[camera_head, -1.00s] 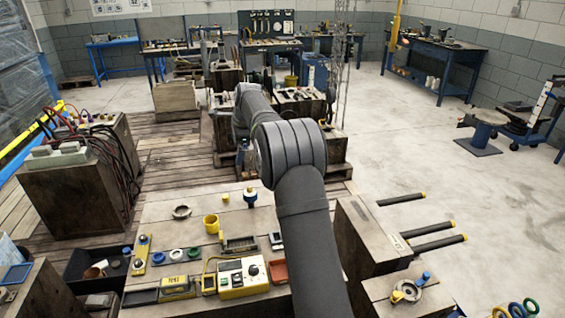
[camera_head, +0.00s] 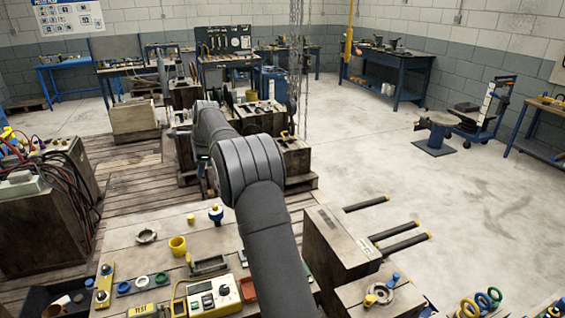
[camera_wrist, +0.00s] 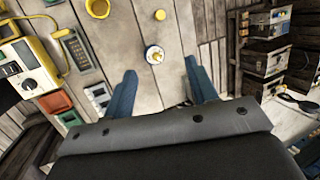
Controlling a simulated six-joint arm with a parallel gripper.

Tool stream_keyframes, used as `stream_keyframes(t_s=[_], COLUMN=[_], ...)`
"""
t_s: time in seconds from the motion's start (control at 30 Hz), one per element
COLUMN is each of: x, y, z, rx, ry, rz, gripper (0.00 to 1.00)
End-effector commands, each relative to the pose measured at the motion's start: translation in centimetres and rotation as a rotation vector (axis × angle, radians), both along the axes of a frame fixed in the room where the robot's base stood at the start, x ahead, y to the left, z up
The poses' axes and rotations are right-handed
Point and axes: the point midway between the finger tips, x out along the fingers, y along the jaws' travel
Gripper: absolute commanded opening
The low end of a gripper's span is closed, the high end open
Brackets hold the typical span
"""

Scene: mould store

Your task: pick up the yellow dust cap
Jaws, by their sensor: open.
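A small yellow cap (camera_head: 191,219), which looks like the dust cap, stands on the plank bench top (camera_head: 120,262). In the wrist view the yellow cap (camera_wrist: 160,14) is near the top edge, beyond my fingertips. A blue-and-white connector-like piece (camera_head: 216,214) stands close to its right. In the wrist view this piece (camera_wrist: 154,54) shows a yellow centre and lies between the lines of my fingers, nearer than the cap. My gripper (camera_wrist: 160,66) is open, its two blue fingers apart with nothing between them.
A larger yellow cup (camera_head: 178,246) and a grey ring (camera_head: 146,236) stand near the cap. A wooden block (camera_head: 345,250) with black rods is at right.

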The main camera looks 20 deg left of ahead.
Motion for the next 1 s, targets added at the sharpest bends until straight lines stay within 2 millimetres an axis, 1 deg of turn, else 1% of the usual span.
stream_keyframes(t_s=[0.27,0.37,0.43,0.57,0.7,0.8,0.9,1.0], x=[0.0,-0.1,-0.2,-0.7,-1.5,-2.3,-3.0,-3.6], y=[0.0,0.3,0.7,1.7,2.9,3.7,4.3,4.7], z=[-0.1,-0.9,-2.2,-5.4,-9.0,-11.1,-12.9,-13.9], rx=[-0.002,-0.014,-0.033,-0.094,-0.178,-0.240,-0.293,-0.331], ry=[-0.004,-0.040,-0.098,-0.262,-0.460,-0.588,-0.693,-0.767], rz=[0.006,0.058,0.140,0.385,0.700,0.919,1.104,1.237], gripper=[0.52,0.52,0.52,0.52,0.52,0.52,0.52,0.52])
